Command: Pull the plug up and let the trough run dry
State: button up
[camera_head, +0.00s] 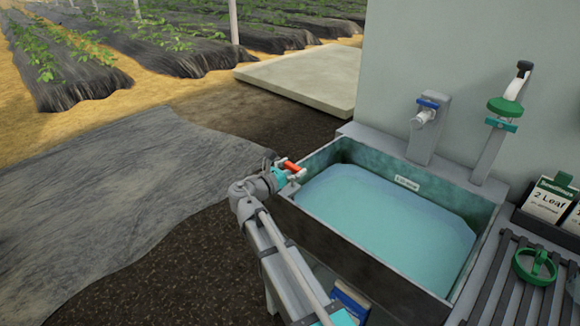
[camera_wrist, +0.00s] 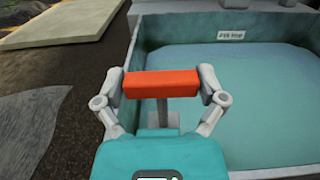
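The trough (camera_head: 345,245) is a dark grey-green basin with a broad sheet of blue-green water (camera_head: 385,215) below its rim. The water also shows in the wrist view (camera_wrist: 250,90). A red-orange bar handle (camera_head: 291,166) sits at the trough's left end. In the wrist view the handle (camera_wrist: 160,85) lies crosswise on a grey upright rod (camera_wrist: 162,112). My gripper (camera_wrist: 161,84) has one finger against each end of the bar, with no clear gap showing. The plug itself is not visible, and I cannot tell whether it is raised.
A spout (camera_head: 424,116) and a green-handled lever (camera_head: 505,106) stand behind the trough. A slatted rack (camera_head: 505,290) with a green ring handle (camera_head: 534,266) and seed-packet-like cards (camera_head: 548,200) are at right. A wall rises behind. Dark ground sheet (camera_head: 110,205) lies open at left.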

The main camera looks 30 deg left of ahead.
jog(key=c, duration=0.7)
notch_tip(320, 180, up, 5)
jog(key=p, duration=0.4)
jog(key=shift+f+p, duration=0.15)
jog(key=shift+p, duration=0.2)
jog(key=o, duration=1.1)
jog(key=shift+c, duration=0.2)
jog(key=shift+s, duration=0.1)
